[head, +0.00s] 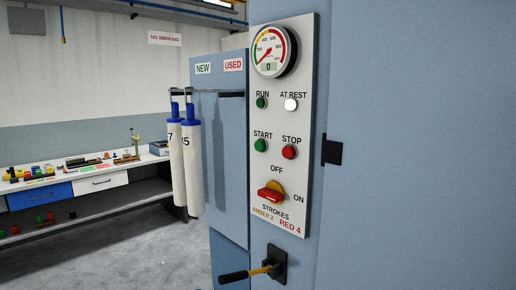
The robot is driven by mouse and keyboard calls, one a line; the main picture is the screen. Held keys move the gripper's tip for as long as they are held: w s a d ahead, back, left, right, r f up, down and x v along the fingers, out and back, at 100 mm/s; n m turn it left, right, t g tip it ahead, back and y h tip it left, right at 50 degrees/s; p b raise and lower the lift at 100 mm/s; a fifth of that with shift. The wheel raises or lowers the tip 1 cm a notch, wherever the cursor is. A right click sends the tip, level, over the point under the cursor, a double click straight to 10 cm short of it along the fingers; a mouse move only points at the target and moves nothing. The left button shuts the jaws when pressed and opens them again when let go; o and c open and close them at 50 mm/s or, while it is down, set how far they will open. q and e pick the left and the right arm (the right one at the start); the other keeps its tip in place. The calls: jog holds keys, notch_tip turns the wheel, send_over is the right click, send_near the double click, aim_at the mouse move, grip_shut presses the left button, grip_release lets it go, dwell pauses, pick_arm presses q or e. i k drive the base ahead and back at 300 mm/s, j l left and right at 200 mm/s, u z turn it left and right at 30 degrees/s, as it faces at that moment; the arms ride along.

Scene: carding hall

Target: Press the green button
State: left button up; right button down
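The green button (260,145) sits under the word START on a white control panel (297,200) fixed to a blue cabinet. A red button (289,152) sits to its right under STOP. Above the green button is a dark green lamp (262,102) marked RUN. A bright white lamp (291,105) marked AT REST is beside it. Neither of my grippers is in the head view. Nothing covers the green button.
A gauge (273,50) tops the panel. A red rotary switch (270,194) and a black-gripped lever (240,275) are below; the lever sticks out leftward. Two white cylinders (192,165) hang at left. A cluttered bench (95,182) stands behind, with open floor before it.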

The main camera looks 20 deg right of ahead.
aim_at(259, 146)
jog(key=i+j+z, duration=0.1)
jog(key=i+j, duration=0.15)
jog(key=i+j+z, duration=0.25)
jog(key=i+j, duration=0.2)
jog(key=j, duration=0.25)
jog(key=i+j+z, duration=0.15)
jog(key=j, duration=0.25)
jog(key=i+j+z, duration=0.1)
jog(key=i+j, duration=0.15)
jog(key=j, duration=0.1)
